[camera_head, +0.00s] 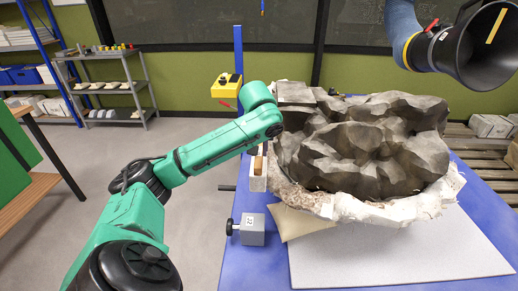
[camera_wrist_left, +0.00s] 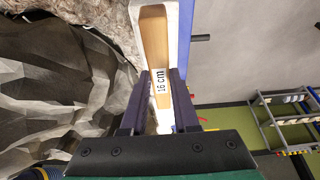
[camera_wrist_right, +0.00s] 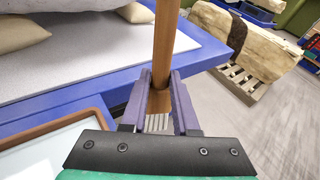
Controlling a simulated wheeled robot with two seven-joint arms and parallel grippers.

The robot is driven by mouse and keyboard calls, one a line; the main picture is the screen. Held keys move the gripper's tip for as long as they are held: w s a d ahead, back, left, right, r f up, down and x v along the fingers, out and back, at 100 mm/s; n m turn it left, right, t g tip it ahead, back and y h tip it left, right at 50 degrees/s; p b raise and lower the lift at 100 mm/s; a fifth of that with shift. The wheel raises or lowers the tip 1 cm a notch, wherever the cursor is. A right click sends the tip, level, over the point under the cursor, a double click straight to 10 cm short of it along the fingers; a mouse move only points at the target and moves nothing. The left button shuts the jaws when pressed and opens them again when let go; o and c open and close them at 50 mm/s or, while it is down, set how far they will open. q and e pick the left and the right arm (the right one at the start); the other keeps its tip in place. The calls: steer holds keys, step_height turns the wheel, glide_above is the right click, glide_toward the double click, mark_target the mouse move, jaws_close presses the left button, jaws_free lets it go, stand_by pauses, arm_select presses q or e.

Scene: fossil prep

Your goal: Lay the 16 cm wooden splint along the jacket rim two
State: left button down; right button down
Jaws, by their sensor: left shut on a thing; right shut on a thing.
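The wooden splint (camera_wrist_left: 162,80), marked "16 cm", lies in a narrow white holder (camera_wrist_left: 178,12) in the left wrist view. My left gripper (camera_wrist_left: 161,74) is shut on the splint, one finger on each side. In the head view the splint (camera_head: 258,164) shows at the holder (camera_head: 257,183), left of the rock; my left gripper is hidden there behind my arm. The white plaster jacket rim (camera_head: 400,208) runs around the base of the grey faceted rock (camera_head: 365,150). My right gripper (camera_wrist_right: 160,75) is shut on a brush (camera_wrist_right: 165,40) with a wooden handle and pale bristles.
The jacketed rock stands on a blue table (camera_head: 485,205) with a pale mat (camera_head: 400,255) and a cushion (camera_head: 300,223). A grey block clamp (camera_head: 252,230) sits at the left edge. A black extraction hood (camera_head: 490,45) hangs at the upper right. The mat's front is clear.

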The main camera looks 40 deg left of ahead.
arm_select(q)
steer(key=c, duration=0.6)
jaws_free()
steer(key=shift+s+d+r, duration=0.1)
steer(key=shift+s+r, duration=0.05)
steer(key=shift+r, duration=0.2)
steer(key=v, duration=0.6)
steer(key=shift+r, duration=0.3)
arm_select(e)
steer(key=shift+r, duration=0.3)
step_height(320, 180, up, 2)
steer(key=p, duration=0.2)
steer(key=shift+p, duration=0.3)
arm_select(q)
steer(key=v, duration=0.4)
steer(key=shift+s+d+r, duration=0.15)
steer(key=shift+s+r, duration=0.05)
steer(key=shift+r, duration=0.05)
steer(key=shift+w, duration=0.15)
